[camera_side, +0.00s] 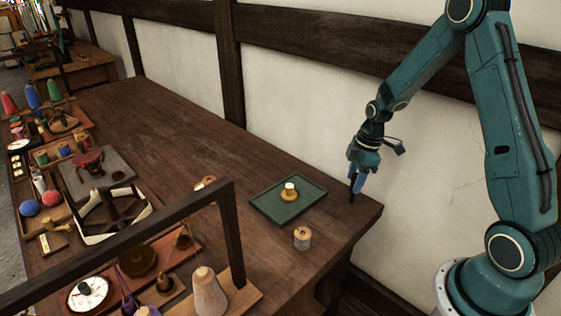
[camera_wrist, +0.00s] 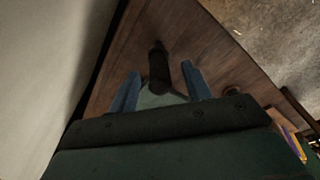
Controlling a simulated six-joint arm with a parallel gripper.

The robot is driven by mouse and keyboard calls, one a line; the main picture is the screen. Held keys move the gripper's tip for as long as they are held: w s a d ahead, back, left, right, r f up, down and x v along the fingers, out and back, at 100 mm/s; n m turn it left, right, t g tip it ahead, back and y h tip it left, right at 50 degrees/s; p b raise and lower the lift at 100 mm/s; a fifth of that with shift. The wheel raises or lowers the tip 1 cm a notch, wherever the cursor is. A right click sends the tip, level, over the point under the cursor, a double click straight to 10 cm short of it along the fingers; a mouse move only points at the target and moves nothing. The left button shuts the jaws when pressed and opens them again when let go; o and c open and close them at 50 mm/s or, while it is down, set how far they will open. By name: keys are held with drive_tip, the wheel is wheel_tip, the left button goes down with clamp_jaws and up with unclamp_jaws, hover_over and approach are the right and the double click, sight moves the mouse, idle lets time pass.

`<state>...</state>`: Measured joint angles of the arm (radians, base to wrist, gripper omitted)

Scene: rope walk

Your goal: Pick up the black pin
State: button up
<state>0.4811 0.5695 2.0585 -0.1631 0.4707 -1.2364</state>
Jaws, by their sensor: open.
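The black pin (camera_wrist: 159,66) shows in the wrist view as a dark cylinder between the two blue fingers of my gripper (camera_wrist: 161,75). A gap shows between the pin and the fingers, more clearly on the right. In the side view my gripper (camera_side: 356,181) points down over the right end of the table, close to its back edge. The dark pin (camera_side: 351,196) shows there just at the fingertips, small and partly hidden. My gripper is open, with its fingers on either side of the pin. I cannot tell whether either finger touches it.
A green tray (camera_side: 262,207) holding a small yellow-and-white piece (camera_side: 289,192) lies left of my gripper. A thread spool (camera_side: 302,238) stands in front of the tray. The wall is close behind. A dark wooden frame (camera_side: 231,235) rises at the front. The table's middle is clear.

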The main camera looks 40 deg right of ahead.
drive_tip(key=shift+w+a+f, duration=0.1)
drive_tip(key=shift+f, duration=0.6)
clamp_jaws()
